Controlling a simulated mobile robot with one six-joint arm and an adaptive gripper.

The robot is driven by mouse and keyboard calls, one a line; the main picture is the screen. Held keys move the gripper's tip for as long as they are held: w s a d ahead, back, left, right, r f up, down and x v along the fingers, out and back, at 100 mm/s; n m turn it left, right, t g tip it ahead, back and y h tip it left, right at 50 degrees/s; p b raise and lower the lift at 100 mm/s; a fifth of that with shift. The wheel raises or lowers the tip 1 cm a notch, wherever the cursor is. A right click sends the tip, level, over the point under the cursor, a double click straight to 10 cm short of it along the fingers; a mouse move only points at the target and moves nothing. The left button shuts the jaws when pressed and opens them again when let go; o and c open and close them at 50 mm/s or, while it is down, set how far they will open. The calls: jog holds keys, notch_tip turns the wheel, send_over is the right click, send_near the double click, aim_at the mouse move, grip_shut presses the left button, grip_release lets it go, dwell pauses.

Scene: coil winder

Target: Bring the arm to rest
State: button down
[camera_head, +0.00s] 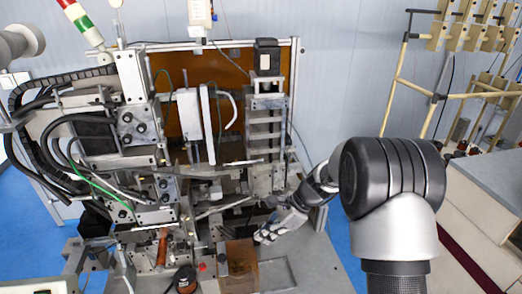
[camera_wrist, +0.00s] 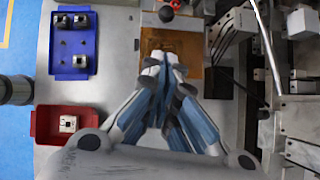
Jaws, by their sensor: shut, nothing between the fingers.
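My gripper (camera_head: 265,236) is at the end of my arm, low over the front of the coil winder (camera_head: 160,130). It is shut, and nothing shows between its fingers. In the wrist view my gripper (camera_wrist: 160,62) has its fingertips together in front of a brown block (camera_wrist: 190,45), hiding part of it. In the head view the brown block (camera_head: 241,270) stands just left of and below the fingertips. I cannot tell the height of the fingertips above the machine bed.
The wrist view shows a blue tray (camera_wrist: 72,42) with several small parts and a red tray (camera_wrist: 42,126) with one pale part (camera_wrist: 68,123). Machine arms and rods stand close on the winder side. A beige rack (camera_head: 400,80) and grey-topped cabinet (camera_head: 490,175) are at right.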

jog(key=s+d+r+n+t+h+b, duration=0.1)
jog(key=s+d+n+h+b, duration=0.2)
jog(key=s+b, duration=0.35)
jog(key=s+d+r+n+t+b, duration=0.1)
jog(key=s+d+n+b, duration=0.2)
jog(key=s+n+b, duration=0.3)
jog(key=s+d+n+t+h+b, duration=0.1)
jog(key=s+d+n+h+b, duration=0.2)
jog(key=s, duration=0.5)
jog(key=s+d+f+n+t+b, duration=0.1)
jog(key=s+d+f+n+b, duration=0.1)
jog(key=s+f+b, duration=0.1)
jog(key=s+d+f+n+h+b, duration=0.1)
jog(key=s+d+f+n+b, duration=0.1)
jog(key=s+b, duration=0.3)
jog(key=shift+s+f+n+t, duration=0.4)
jog(key=shift+s+f+n, duration=0.15)
jog(key=shift+s+n, duration=0.15)
